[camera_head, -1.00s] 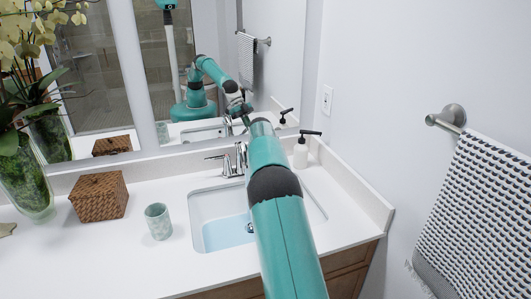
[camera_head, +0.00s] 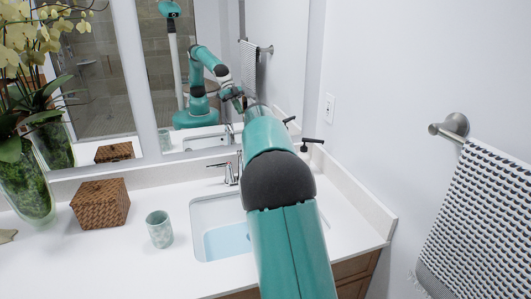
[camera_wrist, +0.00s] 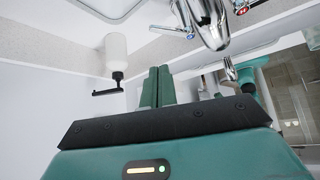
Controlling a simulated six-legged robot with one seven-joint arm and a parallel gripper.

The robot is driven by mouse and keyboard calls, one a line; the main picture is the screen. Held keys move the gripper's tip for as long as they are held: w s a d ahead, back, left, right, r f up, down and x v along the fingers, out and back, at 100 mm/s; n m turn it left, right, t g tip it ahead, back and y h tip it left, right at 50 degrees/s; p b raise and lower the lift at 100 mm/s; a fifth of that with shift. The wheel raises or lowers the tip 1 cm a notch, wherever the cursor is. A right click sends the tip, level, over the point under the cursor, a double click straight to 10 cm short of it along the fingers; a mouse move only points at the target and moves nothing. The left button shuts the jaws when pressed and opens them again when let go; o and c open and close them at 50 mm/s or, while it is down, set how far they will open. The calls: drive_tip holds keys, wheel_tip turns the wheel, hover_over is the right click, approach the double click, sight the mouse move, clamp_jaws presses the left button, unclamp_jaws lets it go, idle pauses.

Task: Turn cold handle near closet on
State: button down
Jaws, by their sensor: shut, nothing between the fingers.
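The chrome faucet (camera_head: 232,172) stands behind the sink (camera_head: 203,216); its left handle shows in the head view, while my arm covers the right one. In the wrist view, which is upside down, the faucet spout (camera_wrist: 207,22) is at the top. The cold handle (camera_wrist: 172,29), with a blue mark, sits left of the spout on the soap dispenser's side. A red-marked handle (camera_wrist: 241,7) is to the right. My gripper (camera_wrist: 155,72) is shut and empty, its fingers apart from the cold handle. In the head view my arm hides the gripper itself.
A white soap dispenser (camera_wrist: 116,50) with a black pump stands close beside the gripper. The mirror (camera_head: 280,60) is behind the faucet. A cup (camera_head: 159,230), wicker box (camera_head: 100,204) and flower vase (camera_head: 27,185) stand left on the counter. A towel (camera_head: 480,215) hangs at right.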

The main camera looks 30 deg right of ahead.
drive_tip(key=s+d+f+n+t+h, duration=0.1)
drive_tip(key=d+f+n+t+h, duration=0.1)
drive_tip(key=d+f+n+t, duration=0.65)
drive_tip(key=s+a+f+n+t+y, duration=0.3)
drive_tip(key=s+a+n+y, duration=0.5)
drive_tip(key=n, duration=0.9)
drive_tip(key=w+d, duration=0.2)
drive_tip(key=w, duration=1)
drive_tip(key=shift+f+y, duration=0.3)
drive_tip(key=shift+f, duration=0.15)
